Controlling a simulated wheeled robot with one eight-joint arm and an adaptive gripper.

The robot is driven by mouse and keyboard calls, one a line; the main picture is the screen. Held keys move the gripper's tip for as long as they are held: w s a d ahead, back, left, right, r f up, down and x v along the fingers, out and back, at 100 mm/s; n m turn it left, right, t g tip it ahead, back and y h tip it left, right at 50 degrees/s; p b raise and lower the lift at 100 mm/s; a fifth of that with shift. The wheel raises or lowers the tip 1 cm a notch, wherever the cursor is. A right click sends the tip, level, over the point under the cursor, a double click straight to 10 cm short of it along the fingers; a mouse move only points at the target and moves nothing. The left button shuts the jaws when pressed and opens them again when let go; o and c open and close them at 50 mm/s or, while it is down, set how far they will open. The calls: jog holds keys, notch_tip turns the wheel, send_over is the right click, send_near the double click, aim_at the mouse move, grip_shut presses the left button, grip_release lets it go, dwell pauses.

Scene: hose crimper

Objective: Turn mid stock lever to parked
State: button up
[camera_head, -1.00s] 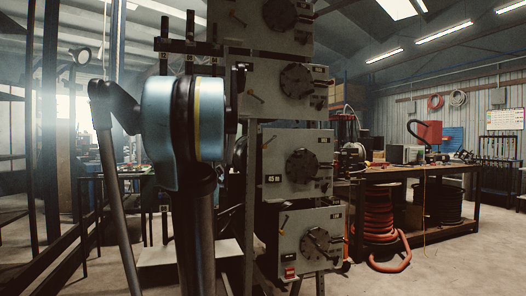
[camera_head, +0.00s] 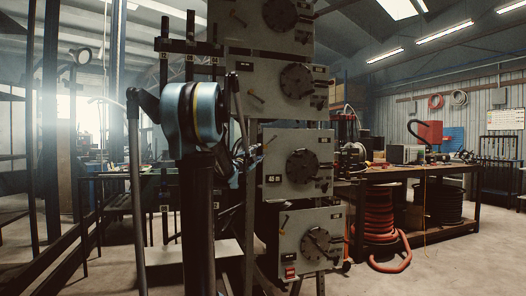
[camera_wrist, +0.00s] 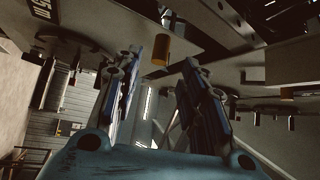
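A stack of grey panels, each with a dark round dial and a small lever, stands at the centre of the head view. The lever of the middle panel (camera_head: 300,185) sticks out at its upper left, with a yellowish end (camera_head: 269,141). My gripper (camera_head: 257,154) is beside that lever's end, partly hidden by my arm. In the wrist view my gripper (camera_wrist: 160,64) is open, with its two fingers apart. A brass-yellow cylinder (camera_wrist: 161,51), seemingly the lever's end, shows between and just beyond the fingertips. I cannot tell whether they touch.
More panels with levers sit above (camera_head: 298,85) and below (camera_head: 312,240) the middle one. A workbench (camera_head: 410,170) with tools and a red hose coil (camera_head: 376,215) stand to the right. A dark upright frame is close on the left. The floor at right front is clear.

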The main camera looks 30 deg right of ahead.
aim_at(264, 147)
jog(key=x, duration=0.9)
